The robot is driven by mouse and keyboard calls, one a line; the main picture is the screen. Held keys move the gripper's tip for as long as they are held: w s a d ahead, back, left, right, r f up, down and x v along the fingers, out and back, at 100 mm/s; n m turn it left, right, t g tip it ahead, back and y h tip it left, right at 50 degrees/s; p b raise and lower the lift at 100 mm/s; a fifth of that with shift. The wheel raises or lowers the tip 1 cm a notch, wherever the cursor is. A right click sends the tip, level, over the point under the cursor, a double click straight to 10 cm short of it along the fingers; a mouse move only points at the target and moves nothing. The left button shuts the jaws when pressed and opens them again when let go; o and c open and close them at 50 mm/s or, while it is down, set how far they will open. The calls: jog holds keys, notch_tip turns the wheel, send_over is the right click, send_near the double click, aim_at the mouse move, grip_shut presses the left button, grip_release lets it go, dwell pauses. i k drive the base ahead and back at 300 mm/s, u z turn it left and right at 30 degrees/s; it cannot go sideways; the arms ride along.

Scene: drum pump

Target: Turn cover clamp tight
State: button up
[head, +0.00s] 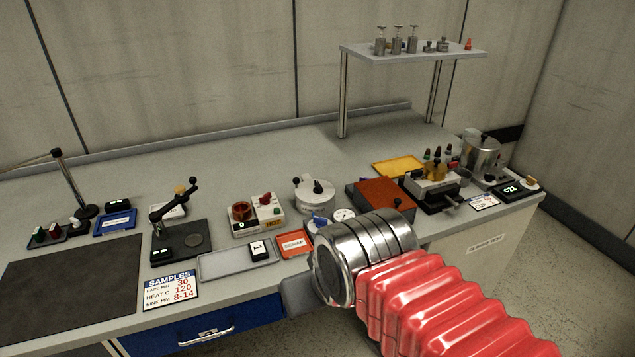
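A white round drum (314,204) stands on the bench near the middle of the head view. A black lever-like knob (317,187) sits on its lid. I cannot tell whether this is the cover clamp or how tight it is. A silver pot (482,157) with a dark knob on its lid stands at the far right of the bench. My arm reaches in from the lower right, in front of the bench. Only a grey part of my gripper (297,296) shows, beside the metal wrist; the fingertips cannot be made out.
A hot-plate unit (258,217), an orange tray (294,243), a grey tray (222,266) and a red-brown box (379,198) crowd around the drum. A raised shelf (415,52) holds small metal parts. The back of the bench is clear.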

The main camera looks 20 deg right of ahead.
aim_at(319, 189)
jog(key=z, duration=0.05)
jog(key=i, duration=1)
jog(key=u, duration=0.05)
